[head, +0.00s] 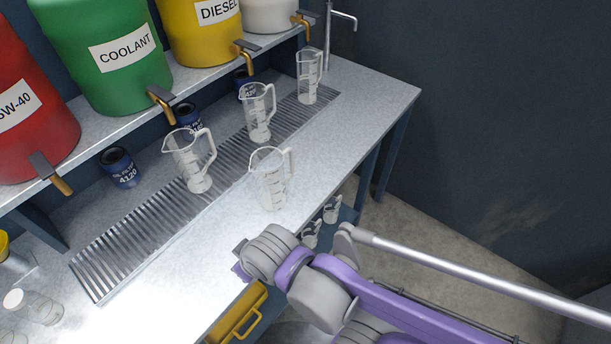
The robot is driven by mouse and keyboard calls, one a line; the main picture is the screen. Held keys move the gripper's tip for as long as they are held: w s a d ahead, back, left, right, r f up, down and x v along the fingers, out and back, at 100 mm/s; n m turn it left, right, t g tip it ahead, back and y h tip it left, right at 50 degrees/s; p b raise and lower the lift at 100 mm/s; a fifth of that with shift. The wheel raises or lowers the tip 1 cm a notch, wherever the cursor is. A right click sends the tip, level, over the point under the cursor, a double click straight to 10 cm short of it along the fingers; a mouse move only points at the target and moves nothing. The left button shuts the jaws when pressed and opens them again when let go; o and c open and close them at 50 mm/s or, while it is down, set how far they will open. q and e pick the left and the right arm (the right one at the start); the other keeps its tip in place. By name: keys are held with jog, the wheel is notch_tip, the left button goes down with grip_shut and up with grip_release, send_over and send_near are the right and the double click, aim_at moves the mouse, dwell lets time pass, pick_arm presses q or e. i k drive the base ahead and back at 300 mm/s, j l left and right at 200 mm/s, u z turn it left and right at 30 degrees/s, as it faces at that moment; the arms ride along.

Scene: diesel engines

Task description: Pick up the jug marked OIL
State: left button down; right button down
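Clear graduated jugs stand upright on the bench. My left gripper is not in view.
Red, green, yellow and white drums with brass taps stand on a shelf above the grate (110,265). Blue oil filters (119,168) sit beneath it. Two small jugs (332,209) are below the bench. The bench's right end (375,95) is clear.

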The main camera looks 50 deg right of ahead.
aim_at(266, 163)
jog(key=i+l+z, duration=0.1)
jog(key=z, duration=1.4)
jog(key=i+l+u, duration=0.15)
jog(key=l+u, duration=0.1)
jog(key=l, duration=0.2)
